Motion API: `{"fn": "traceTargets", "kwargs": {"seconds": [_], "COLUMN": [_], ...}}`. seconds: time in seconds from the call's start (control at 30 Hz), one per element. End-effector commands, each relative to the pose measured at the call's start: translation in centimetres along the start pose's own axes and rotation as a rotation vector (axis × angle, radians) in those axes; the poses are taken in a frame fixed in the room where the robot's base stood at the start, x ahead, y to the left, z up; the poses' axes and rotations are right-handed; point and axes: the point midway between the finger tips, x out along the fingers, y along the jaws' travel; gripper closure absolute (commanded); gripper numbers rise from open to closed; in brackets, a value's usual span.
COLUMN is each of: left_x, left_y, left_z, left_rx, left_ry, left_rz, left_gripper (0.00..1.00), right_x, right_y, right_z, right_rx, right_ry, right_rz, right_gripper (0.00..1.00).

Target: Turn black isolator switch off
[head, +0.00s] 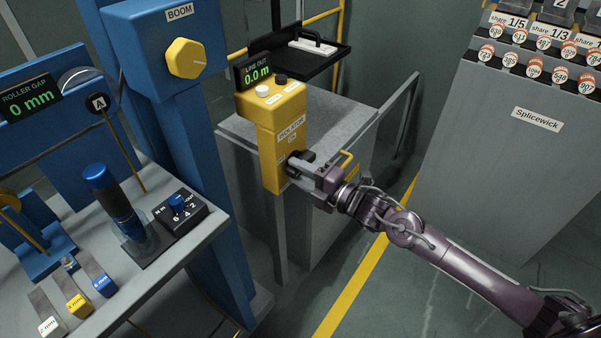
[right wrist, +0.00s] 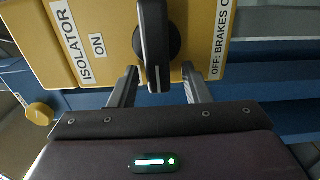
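The black isolator switch (right wrist: 155,45) is on the front of the yellow isolator box (head: 268,125). In the right wrist view its long handle stands upright in the picture, between an ISOLATOR ON label (right wrist: 80,40) on the left and an OFF: BRAKES label (right wrist: 219,38) on the right, cut off by the frame. My right gripper (right wrist: 160,88) is open, with one finger on each side of the handle's near end and gaps showing on both sides. In the head view my right gripper (head: 302,165) hides much of the switch. My left gripper is not in view.
A grey Splicewick cabinet (head: 500,160) stands right.

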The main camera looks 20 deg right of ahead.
Motion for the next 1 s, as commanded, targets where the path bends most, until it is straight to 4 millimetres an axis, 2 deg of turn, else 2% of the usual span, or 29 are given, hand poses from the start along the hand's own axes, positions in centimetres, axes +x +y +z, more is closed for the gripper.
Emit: {"fn": "traceTargets", "kwargs": {"seconds": [0.33,0.7,0.83,1.0], "left_x": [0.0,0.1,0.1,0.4], "left_y": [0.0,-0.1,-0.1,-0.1], "left_z": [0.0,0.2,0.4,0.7], "left_rx": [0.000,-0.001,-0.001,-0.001], "left_ry": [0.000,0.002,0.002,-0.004], "left_rz": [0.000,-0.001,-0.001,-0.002], "left_gripper": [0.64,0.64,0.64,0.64], "right_x": [-0.5,-6.1,-7.3,-7.8], "right_y": [0.0,-0.1,-0.1,0.0], "right_z": [0.1,0.0,0.1,0.0], "right_rx": [0.001,0.000,0.001,0.001], "right_ry": [-0.002,-0.001,-0.002,0.000], "right_rz": [0.000,-0.003,-0.002,0.001], "right_gripper": [0.56,0.56,0.56,0.56]}}
